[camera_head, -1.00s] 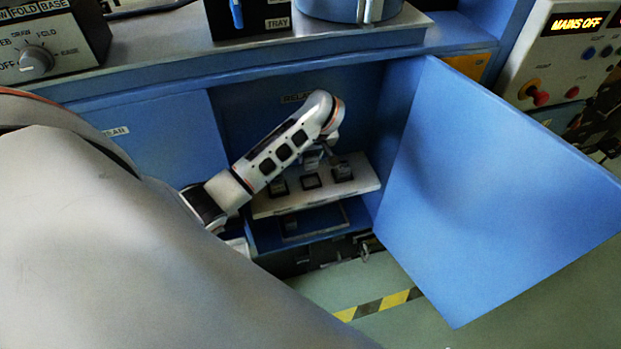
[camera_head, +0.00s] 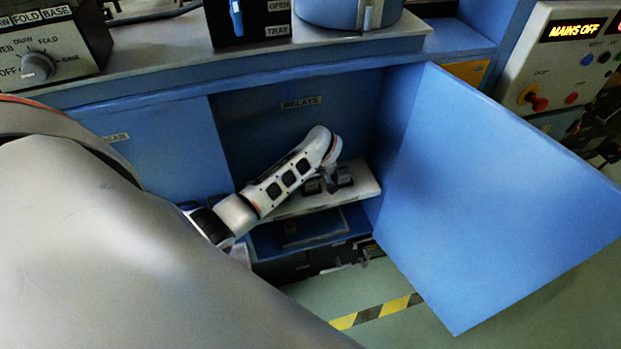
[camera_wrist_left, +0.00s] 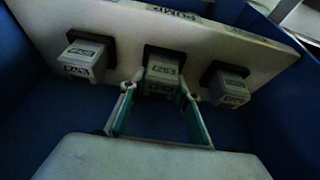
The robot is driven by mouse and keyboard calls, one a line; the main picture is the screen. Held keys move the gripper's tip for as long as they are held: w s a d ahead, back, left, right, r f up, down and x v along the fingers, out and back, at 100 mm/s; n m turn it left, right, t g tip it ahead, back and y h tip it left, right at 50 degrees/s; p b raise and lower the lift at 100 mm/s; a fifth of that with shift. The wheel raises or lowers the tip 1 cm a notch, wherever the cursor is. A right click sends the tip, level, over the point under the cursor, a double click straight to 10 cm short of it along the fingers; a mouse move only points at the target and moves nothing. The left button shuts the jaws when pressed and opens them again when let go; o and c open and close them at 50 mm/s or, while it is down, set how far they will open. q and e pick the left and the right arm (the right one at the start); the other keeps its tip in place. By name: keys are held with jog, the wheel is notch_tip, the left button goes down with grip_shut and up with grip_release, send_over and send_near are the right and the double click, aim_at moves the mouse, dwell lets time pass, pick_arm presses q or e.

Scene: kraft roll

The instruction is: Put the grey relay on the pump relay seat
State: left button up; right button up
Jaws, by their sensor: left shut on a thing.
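My left gripper (camera_head: 328,182) reaches into the open blue cabinet, low over a white relay panel (camera_head: 290,207). In the left wrist view its two fingers (camera_wrist_left: 157,92) are shut on the sides of a light grey relay (camera_wrist_left: 163,73). This relay is at the middle black seat (camera_wrist_left: 150,52) of the panel (camera_wrist_left: 215,40), below the label PUMP (camera_wrist_left: 172,13). I cannot tell whether it is fully pressed in. A similar relay stands at the left seat (camera_wrist_left: 86,58) and another at the right (camera_wrist_left: 229,87). My right gripper is not in view.
The cabinet's blue door (camera_head: 490,200) stands open at the right. A RELAYS label (camera_head: 301,103) is on the back wall. A dark lower recess (camera_head: 312,228) lies beneath the panel. A MAINS OFF display (camera_head: 577,29) is at upper right.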

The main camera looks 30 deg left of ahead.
pick_arm(q)
jog(key=o, duration=1.1)
jog(key=shift+f, duration=0.1)
jog(key=shift+o, duration=0.2)
